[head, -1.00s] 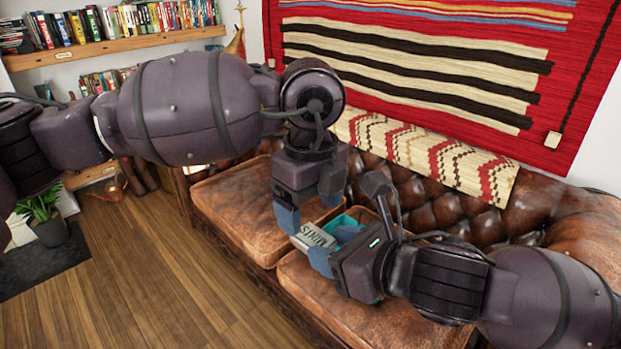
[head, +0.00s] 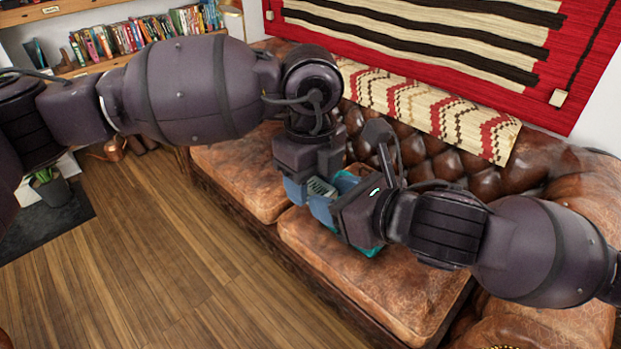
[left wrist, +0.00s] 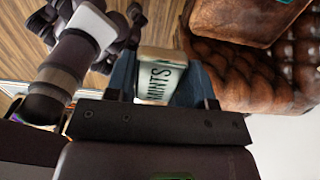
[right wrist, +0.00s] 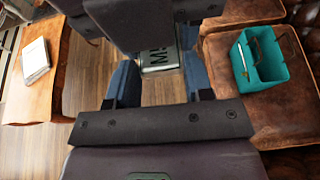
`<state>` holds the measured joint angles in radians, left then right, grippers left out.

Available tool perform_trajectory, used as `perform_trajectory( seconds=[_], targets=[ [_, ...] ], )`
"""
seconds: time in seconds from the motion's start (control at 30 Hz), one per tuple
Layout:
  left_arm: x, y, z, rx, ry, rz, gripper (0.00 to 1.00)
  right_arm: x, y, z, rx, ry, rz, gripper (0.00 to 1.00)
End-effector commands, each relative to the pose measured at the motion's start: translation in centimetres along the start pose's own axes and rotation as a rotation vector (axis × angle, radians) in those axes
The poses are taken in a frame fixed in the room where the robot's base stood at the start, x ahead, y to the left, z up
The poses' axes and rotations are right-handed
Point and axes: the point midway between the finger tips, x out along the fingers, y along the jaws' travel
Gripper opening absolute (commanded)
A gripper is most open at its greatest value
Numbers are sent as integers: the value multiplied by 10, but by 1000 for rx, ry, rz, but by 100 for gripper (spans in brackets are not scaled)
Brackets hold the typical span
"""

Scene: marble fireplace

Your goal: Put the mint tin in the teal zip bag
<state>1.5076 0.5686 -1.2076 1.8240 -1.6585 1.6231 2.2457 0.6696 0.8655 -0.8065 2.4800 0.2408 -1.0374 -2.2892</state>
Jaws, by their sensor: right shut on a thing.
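The mint tin (head: 319,187), pale with a "MINTS" label, is held up between my two grippers above the sofa. It also shows in the left wrist view (left wrist: 160,76) and right wrist view (right wrist: 158,58). My right gripper (right wrist: 160,75) is shut on the tin. My left gripper (left wrist: 158,75) has its blue fingers on either side of the tin; whether they press on it is unclear. The teal zip bag (right wrist: 265,86) stands open on the seat, to the right in the right wrist view. In the head view my grippers mostly hide it.
The brown leather sofa (head: 370,290) has free seat space around the bag. A wooden table (right wrist: 38,98) with a pale book (right wrist: 36,60) shows at left in the right wrist view. Bookshelves (head: 110,55) and a potted plant (head: 50,187) are at the left.

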Motion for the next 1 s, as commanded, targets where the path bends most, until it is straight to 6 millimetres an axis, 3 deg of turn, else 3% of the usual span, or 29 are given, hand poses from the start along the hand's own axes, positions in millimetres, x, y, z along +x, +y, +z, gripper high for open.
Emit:
perform_trajectory(
  seconds=[0.13,0.17,0.33,0.67,0.77,1.0],
  targets=[
    [-1,-1,-1,0,1,-5,24,0,3,0,1,-2,8,24],
    [-1,-1,-1,0,1,-5,24,0,3,0,1,-2,9,50],
    [-1,-1,-1,0,1,-5,24,0,2,0,1,-2,8,76],
    [-1,-1,0,0,1,-4,24,0,2,-4,8,7,6,77],
    [-1,-1,0,0,1,-4,24,-1,3,-20,35,34,8,77],
    [0,-1,0,0,1,-3,24,-4,21,-78,223,121,22,77]
  ],
)
